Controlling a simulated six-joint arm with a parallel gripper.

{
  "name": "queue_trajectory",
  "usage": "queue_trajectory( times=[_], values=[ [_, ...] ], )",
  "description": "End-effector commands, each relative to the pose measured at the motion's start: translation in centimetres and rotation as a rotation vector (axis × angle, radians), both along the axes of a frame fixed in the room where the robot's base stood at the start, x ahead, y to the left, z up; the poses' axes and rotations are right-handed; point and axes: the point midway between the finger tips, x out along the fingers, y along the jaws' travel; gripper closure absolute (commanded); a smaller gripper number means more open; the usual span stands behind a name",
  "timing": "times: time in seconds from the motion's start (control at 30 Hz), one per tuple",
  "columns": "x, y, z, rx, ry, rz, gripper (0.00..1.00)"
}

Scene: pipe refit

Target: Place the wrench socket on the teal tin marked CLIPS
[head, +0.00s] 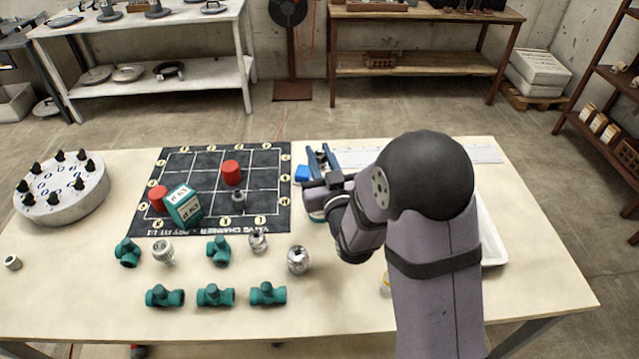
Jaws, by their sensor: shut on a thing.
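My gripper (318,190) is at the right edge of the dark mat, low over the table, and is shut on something. The held thing is hidden by the gripper, so I cannot tell whether it is the wrench socket. I cannot pick out the wrench socket anywhere else.
The gridded mat (205,160) carries two red cylinders (232,173), a teal box (184,205) and a grey fitting (239,199). Several teal pipe fittings (215,295) and metal pieces (298,260) stand in front. A round pegged block (62,190) is left. A white tray (492,235) is partly behind my arm.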

Motion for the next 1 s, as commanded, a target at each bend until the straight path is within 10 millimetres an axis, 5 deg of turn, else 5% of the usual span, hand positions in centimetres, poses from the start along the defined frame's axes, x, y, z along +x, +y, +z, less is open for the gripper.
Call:
queue_trajectory(
  times=[0.2,0.57,1.0],
  values=[
    [0.0,0.0,-2.9,0.000,0.003,0.000,1.00],
    [0.0,0.0,-4.0,0.001,-0.002,0.000,1.00],
    [0.0,0.0,-7.8,0.001,-0.001,0.000,1.00]
  ],
)
